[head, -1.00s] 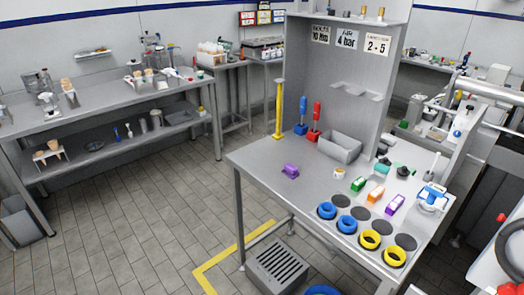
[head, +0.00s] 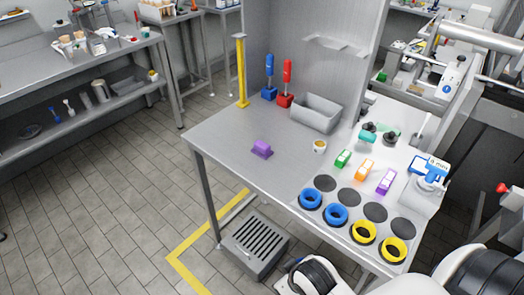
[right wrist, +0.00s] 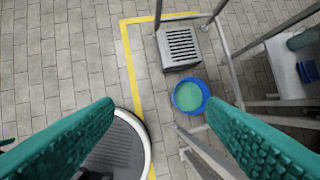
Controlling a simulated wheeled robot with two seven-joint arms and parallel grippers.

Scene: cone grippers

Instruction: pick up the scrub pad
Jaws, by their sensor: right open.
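A small purple block with a raised top (head: 261,149) lies alone on the open left part of the steel table (head: 225,130); it may be the scrub pad, but I cannot tell for sure. Small green (head: 343,158), orange (head: 365,169) and purple-and-white (head: 386,181) pieces lie in a row further right. My right gripper (right wrist: 160,105) shows in the right wrist view as two green ribbed fingers, wide apart with nothing between them. It hangs over the floor, away from the tabletop. My left gripper is not in view.
Blue rings (head: 311,198) and yellow rings (head: 363,232) sit along the table's front edge. A grey bin (head: 316,113), a blue brush (head: 269,92) and a red brush (head: 285,97) stand behind. In the right wrist view a blue bucket (right wrist: 204,90) and slatted box (right wrist: 180,47) are on the floor.

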